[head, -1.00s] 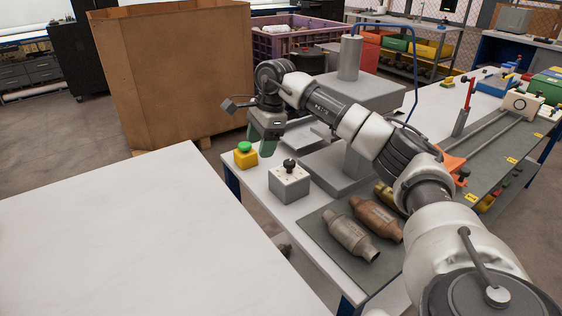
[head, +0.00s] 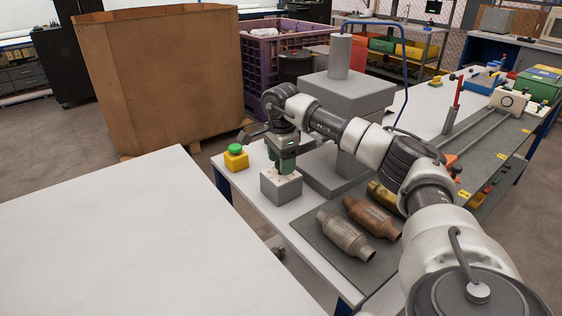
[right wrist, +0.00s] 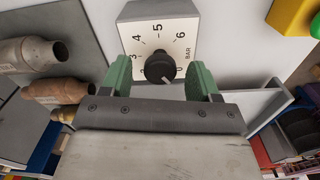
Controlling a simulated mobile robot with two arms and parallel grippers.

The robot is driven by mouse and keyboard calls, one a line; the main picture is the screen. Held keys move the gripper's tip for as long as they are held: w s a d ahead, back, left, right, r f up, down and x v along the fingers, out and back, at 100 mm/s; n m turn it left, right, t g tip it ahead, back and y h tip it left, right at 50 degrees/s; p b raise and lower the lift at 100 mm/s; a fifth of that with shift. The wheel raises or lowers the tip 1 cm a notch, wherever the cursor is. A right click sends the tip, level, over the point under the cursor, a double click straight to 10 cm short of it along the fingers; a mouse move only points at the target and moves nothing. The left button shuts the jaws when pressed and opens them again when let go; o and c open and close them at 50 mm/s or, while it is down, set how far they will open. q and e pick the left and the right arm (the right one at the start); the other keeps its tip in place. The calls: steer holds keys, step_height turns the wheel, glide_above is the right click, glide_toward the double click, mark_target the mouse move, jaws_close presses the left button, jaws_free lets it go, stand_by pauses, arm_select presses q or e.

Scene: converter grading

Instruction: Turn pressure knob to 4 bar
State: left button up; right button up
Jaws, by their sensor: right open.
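The pressure knob (right wrist: 160,68) is black and round, on a dial plate (right wrist: 182,45) marked in BAR; 3, 4, 5 and 6 are readable. A white pointer line on the knob points to the lower right of the picture, away from the 4. My right gripper (right wrist: 160,72) is open, one green finger on each side of the knob, with gaps showing. In the head view the right gripper (head: 285,158) points down over the grey knob box (head: 281,189) and hides the knob. My left gripper is not in view.
A yellow box with a green button (head: 236,157) stands left of the knob box. A grey press-like stand (head: 345,95) is close behind the gripper. Metal converters (head: 345,235) lie on a dark mat at the front. A bare white table (head: 110,240) fills the left foreground.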

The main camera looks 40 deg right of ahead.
steer(key=shift+f, duration=0.2)
steer(key=shift+c, duration=0.2)
steer(key=c, duration=0.9)
